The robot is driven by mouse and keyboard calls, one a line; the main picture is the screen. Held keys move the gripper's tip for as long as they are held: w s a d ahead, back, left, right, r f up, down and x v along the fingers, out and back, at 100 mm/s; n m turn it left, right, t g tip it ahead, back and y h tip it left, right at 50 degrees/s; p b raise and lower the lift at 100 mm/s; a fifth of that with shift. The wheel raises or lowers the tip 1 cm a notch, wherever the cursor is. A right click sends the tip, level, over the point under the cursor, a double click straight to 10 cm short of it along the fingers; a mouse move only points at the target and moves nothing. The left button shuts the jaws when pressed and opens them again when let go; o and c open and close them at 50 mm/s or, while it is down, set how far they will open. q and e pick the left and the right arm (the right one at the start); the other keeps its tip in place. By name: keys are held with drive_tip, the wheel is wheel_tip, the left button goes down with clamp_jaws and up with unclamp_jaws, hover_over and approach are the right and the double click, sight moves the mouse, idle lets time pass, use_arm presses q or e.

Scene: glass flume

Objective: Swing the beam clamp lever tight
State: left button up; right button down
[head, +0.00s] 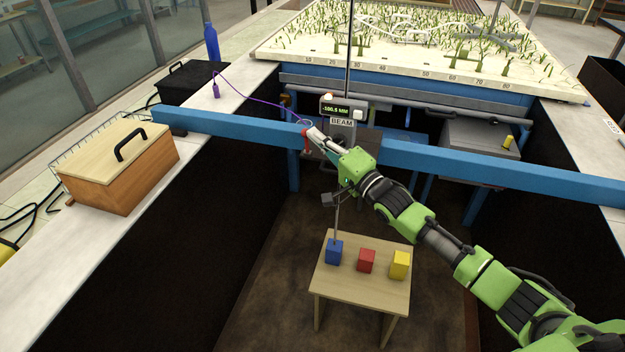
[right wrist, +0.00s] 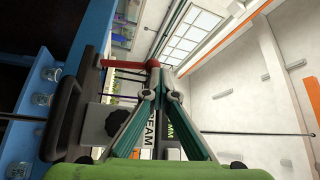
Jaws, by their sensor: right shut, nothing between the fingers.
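The beam clamp's red lever (head: 305,140) shows at the left of the BEAM unit (head: 341,122) on the blue beam. My right gripper (head: 313,134) reaches up to it from the lower right. In the right wrist view the red lever (right wrist: 128,64) lies across just beyond my closed fingertips (right wrist: 155,78). The fingers are shut with nothing between them. I cannot tell whether they touch the lever. The gripper hides part of the clamp in the head view. The display reads about -100.5 mm. My left gripper is not in view.
The blue beam (head: 460,160) spans the channel between two pale side ledges. A small table (head: 340,286) below holds blue, red and yellow blocks. A thin upright rod (head: 348,50) rises above the unit. A wooden box (head: 118,168) stands on the left ledge.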

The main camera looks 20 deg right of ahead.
drive_tip(key=shift+w+d+r+b, duration=0.15)
drive_tip(key=shift+w+d+b, duration=0.15)
drive_tip(key=shift+w+b, duration=0.15)
drive_tip(key=shift+w+d+r+b, duration=0.1)
drive_tip(key=shift+w+d+b, duration=0.2)
drive_tip(key=shift+w, duration=0.2)
